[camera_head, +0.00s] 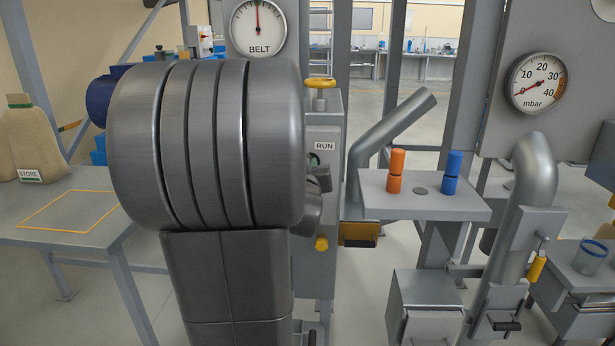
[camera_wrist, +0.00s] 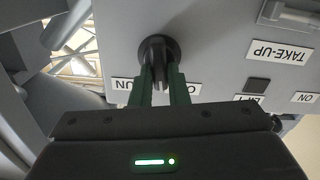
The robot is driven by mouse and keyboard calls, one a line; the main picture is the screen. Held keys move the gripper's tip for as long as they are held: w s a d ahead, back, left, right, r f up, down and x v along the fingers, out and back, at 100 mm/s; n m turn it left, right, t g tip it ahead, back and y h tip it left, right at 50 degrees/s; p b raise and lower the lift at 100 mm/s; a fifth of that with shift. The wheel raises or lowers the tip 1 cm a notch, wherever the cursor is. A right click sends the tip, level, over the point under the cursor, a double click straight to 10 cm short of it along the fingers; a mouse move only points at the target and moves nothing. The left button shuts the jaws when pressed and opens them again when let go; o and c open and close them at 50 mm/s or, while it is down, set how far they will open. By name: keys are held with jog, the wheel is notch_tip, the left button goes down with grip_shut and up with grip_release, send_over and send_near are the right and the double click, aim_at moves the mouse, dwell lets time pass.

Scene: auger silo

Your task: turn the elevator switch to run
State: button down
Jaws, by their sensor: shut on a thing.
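The elevator switch is a black round knob (camera_wrist: 156,50) on a grey panel (camera_wrist: 210,25) in the wrist view. My gripper (camera_wrist: 164,82) has its two dark green fingers shut on the knob's grip, which looks about upright in that view. A white label (camera_wrist: 124,86), upside down and partly covered by a finger, sits beside the fingers. In the head view, the RUN label (camera_head: 324,146) is on the cabinet just right of my arm. The switch there is mostly hidden by my arm. I cannot tell which position the knob points to.
A TAKE-UP label (camera_wrist: 281,53) and a small dark square (camera_wrist: 257,84) are on the same panel. A yellow handwheel (camera_head: 320,83) tops the cabinet. A shelf (camera_head: 415,204) with an orange peg (camera_head: 396,172) and a blue peg (camera_head: 453,175) stands to the right.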

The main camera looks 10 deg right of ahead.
jog(key=shift+s+d+f+m+b, duration=0.1)
jog(key=shift+d+m+b, duration=0.05)
jog(key=shift+m+b, duration=1.6)
jog(key=shift+d+m+b, duration=0.1)
jog(key=shift+m+b, duration=1.15)
jog(key=shift+m, duration=0.9)
jog(key=c, duration=1.4)
grip_release()
